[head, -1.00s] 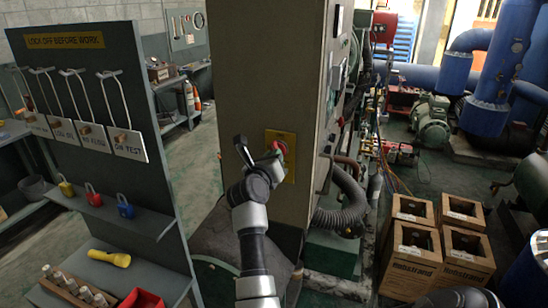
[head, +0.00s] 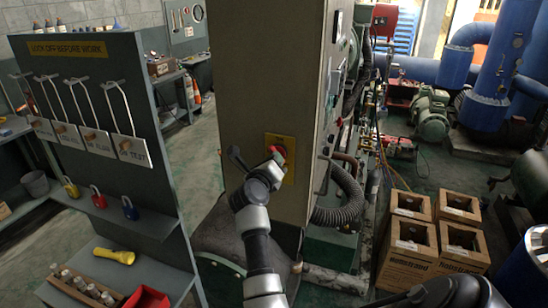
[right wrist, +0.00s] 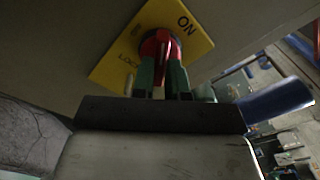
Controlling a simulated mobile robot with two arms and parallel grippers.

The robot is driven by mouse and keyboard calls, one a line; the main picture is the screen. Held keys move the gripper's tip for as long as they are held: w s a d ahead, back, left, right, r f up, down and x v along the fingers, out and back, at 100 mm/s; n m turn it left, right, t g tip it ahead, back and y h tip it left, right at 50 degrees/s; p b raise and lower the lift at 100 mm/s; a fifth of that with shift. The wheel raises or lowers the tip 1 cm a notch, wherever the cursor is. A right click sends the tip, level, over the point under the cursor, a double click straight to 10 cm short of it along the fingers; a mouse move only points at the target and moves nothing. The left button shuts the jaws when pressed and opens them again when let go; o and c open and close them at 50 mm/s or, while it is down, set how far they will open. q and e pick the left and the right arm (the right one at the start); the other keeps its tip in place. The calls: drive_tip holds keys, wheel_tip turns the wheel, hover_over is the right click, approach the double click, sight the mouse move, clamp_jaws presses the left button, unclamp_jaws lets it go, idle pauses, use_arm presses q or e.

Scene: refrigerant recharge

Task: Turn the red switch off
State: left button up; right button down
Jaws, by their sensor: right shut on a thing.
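The red switch (right wrist: 160,48) is a round red knob with a grip bar on a yellow plate (right wrist: 115,70) marked ON and LOCK. In the head view the red switch (head: 279,154) and its plate (head: 288,172) are on the side of a tall beige cabinet. My right gripper (right wrist: 162,75) has its green fingers on both sides of the red grip bar, shut on it. In the head view my right gripper (head: 270,160) reaches the plate and partly covers the knob. The knob's exact pointing is hard to tell. My left gripper is not in view.
The beige cabinet (head: 250,80) fills the middle. A lockout board (head: 95,80) at the left holds hanging tags and padlocks on a shelf (head: 120,215). Cardboard boxes (head: 410,240) and a corrugated hose (head: 340,205) are at the right. Green floor is open behind the board.

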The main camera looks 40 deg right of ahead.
drive_tip(key=shift+r+n, duration=0.15)
drive_tip(key=shift+n, duration=2.65)
